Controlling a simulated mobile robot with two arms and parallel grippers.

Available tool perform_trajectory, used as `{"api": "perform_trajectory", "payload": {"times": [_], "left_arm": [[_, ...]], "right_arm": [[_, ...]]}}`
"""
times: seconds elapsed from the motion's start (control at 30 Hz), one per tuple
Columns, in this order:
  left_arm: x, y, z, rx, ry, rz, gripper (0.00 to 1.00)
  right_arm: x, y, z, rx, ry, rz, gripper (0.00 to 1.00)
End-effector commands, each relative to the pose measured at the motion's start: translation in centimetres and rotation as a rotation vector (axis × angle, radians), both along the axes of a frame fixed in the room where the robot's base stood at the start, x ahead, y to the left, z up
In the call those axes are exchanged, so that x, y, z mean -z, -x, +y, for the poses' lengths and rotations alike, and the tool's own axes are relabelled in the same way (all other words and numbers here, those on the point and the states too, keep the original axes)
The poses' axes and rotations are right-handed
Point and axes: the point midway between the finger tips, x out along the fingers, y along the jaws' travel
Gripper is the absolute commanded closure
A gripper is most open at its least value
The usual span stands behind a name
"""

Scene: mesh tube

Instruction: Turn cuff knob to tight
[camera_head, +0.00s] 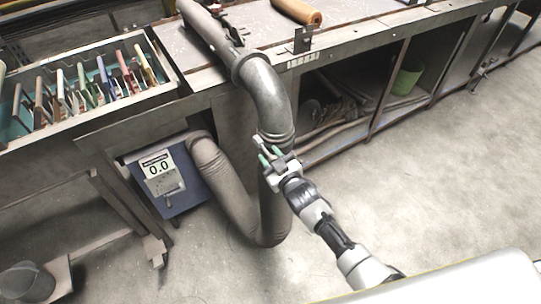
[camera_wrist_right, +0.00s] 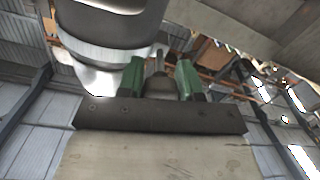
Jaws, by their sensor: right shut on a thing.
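A grey mesh tube (camera_head: 266,90) bends down over the bench's front edge and loops up to a blue box. A metal cuff (camera_head: 276,137) circles the tube below the bend; it shows as a shiny band in the right wrist view (camera_wrist_right: 105,55). My right gripper (camera_head: 265,153) is at the cuff, its green fingers (camera_wrist_right: 160,78) on either side of a small dark knob (camera_wrist_right: 159,86). The fingers are shut on this knob beside the tube. The knob is too small to make out in the head view. My left gripper is not in view.
The blue box (camera_head: 182,188) has a display reading 0.0. A tray (camera_head: 88,119) of several colored-handled tools is at the left. A green bin (camera_head: 406,78) stands on the shelf under the bench. A dark stool (camera_head: 27,281) is at lower left. Floor at right is clear.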

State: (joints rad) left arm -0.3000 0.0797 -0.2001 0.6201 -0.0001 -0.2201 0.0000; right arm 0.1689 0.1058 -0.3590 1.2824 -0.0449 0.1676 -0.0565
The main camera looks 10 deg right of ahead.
Motion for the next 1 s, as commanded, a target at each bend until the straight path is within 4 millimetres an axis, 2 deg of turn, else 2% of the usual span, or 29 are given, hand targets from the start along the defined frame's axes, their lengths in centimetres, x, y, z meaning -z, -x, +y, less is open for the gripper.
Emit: {"api": "perform_trajectory", "payload": {"times": [0.47, 1.0], "left_arm": [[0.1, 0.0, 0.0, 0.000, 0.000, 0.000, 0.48], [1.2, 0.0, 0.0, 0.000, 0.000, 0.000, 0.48]], "right_arm": [[0.2, 0.1, 0.0, 0.000, -0.424, 0.157, 0.89], [0.3, 0.1, 0.0, 0.000, -0.906, 0.333, 0.89]]}}
